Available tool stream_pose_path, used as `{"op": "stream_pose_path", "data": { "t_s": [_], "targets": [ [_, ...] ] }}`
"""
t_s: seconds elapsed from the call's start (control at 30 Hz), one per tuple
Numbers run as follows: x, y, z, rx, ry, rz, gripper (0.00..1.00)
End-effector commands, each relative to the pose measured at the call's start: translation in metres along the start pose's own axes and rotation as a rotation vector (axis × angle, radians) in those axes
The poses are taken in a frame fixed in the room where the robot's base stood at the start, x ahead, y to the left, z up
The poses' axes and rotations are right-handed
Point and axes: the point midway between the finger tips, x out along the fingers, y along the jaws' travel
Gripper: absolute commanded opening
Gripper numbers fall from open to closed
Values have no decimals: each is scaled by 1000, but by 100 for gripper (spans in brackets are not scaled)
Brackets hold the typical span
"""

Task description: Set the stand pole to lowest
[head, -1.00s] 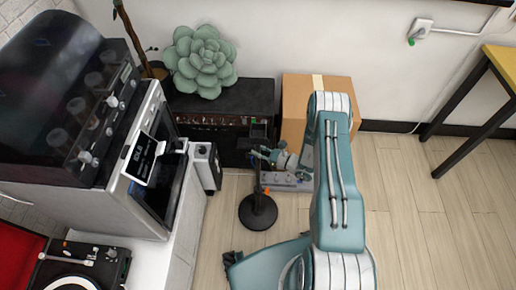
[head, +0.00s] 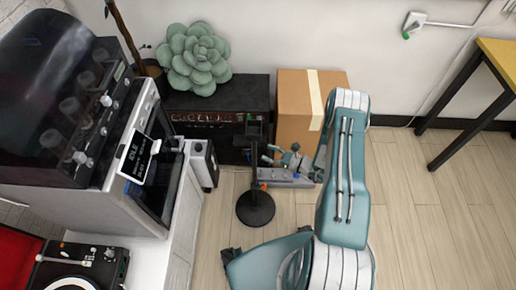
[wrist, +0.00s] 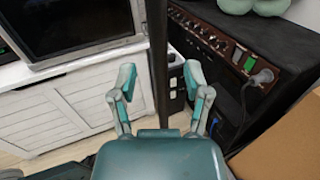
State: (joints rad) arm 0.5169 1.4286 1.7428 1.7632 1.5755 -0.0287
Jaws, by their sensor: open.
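The stand has a round black base (head: 256,208) on the floor and a thin dark upright pole (head: 253,172) with a small dark holder at its top. A small orange part shows low on the pole in the head view. My gripper (head: 283,158) is just right of the pole in the head view, fingers apart and empty. In the wrist view, the pole (wrist: 157,55) runs upright between the two spread fingers of my gripper (wrist: 160,78). It looks untouched, but I cannot tell how deep between the fingers it is. Its lower part is hidden behind the gripper body.
A black amplifier (head: 215,95) bearing a succulent cushion (head: 193,58) and a cardboard box (head: 296,105) stand behind. A white cabinet (head: 180,225) is at left. Floor at right is clear up to a yellow table (head: 500,58).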

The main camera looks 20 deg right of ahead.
Motion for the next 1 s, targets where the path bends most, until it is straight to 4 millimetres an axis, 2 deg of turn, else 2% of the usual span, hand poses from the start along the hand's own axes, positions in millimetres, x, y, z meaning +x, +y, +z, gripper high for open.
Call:
{"op": "stream_pose_path", "data": {
  "t_s": [0.1,0.33,0.9,1.0],
  "targets": [
    [-26,-1,-1,0,1,-6,62],
    [-53,-1,-1,0,2,-1,62],
    [-56,0,-1,0,2,1,62],
    [-54,-1,6,-15,6,22,62]
  ]
}}
